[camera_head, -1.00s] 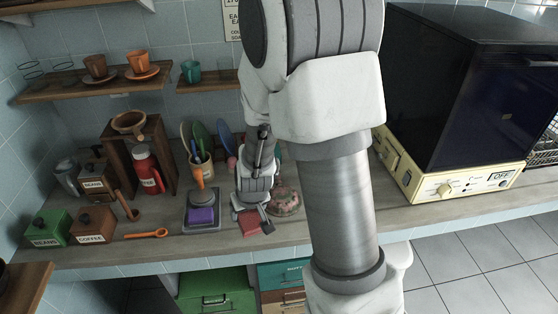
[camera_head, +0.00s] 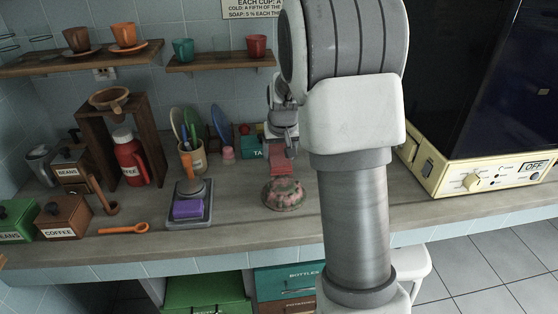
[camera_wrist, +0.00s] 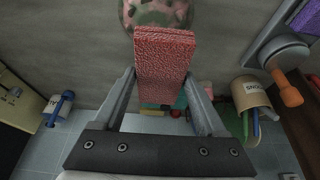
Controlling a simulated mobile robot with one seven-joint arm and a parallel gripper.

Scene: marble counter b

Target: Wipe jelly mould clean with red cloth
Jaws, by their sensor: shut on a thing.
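The jelly mould (camera_head: 284,195) is a dome blotched pink and green, standing on the counter left of my arm. The red cloth (camera_head: 280,160) shows just behind and above it. My gripper (camera_head: 283,142) is shut on the cloth, on the mould's far side. In the wrist view the cloth (camera_wrist: 164,50) lies between the fingers of my gripper (camera_wrist: 162,76), and its end overlaps the edge of the mould (camera_wrist: 158,13). I cannot tell whether cloth and mould touch. Part of the mould is cut off in the wrist view.
A grey tray with a purple sponge (camera_head: 188,208) lies left of the mould. A utensil pot (camera_head: 192,160) and a teal box (camera_head: 250,148) stand behind. A cream-based appliance (camera_head: 480,182) is at the right. The counter in front of the mould is clear.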

